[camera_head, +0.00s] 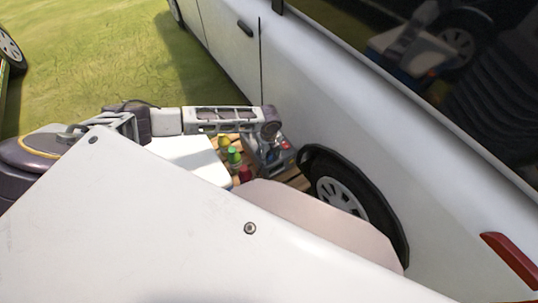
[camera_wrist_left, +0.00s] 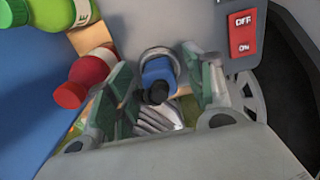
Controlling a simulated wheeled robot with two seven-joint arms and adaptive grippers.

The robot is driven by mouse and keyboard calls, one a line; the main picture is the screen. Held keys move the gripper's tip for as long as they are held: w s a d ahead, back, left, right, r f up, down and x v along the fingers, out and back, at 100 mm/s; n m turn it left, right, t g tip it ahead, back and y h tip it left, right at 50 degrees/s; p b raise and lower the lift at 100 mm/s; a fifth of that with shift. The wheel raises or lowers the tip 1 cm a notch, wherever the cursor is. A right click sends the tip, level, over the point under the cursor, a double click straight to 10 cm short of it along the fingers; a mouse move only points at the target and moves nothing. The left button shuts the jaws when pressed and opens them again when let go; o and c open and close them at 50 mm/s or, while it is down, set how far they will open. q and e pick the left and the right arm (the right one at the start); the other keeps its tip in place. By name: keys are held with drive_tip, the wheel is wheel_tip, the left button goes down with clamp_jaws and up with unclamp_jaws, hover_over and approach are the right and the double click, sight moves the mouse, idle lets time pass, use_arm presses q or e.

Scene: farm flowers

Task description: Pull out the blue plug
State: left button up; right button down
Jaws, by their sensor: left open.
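The blue plug (camera_wrist_left: 158,78) sits in a round metal socket on a grey panel in the left wrist view. Its dark end faces the camera. My left gripper (camera_wrist_left: 157,66) is open, with one green-padded finger on each side of the plug. A gap shows between each finger and the plug, so the plug is not clamped. In the head view my left gripper (camera_head: 264,152) is low beside the white vehicle, partly hidden by its own arm. The plug cannot be made out there. My right gripper is not in view.
A red OFF/ON switch (camera_wrist_left: 242,34) is right of the plug. A red bottle (camera_wrist_left: 88,74) and a green bottle (camera_wrist_left: 62,12) stand close on the left. The white vehicle (camera_head: 330,90) and its wheel (camera_head: 343,195) are close on the right.

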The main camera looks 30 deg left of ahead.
use_arm(q)
drive_tip(key=shift+p, duration=0.45)
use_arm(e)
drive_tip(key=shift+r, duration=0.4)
use_arm(q)
drive_tip(key=shift+c, duration=0.3)
clamp_jaws()
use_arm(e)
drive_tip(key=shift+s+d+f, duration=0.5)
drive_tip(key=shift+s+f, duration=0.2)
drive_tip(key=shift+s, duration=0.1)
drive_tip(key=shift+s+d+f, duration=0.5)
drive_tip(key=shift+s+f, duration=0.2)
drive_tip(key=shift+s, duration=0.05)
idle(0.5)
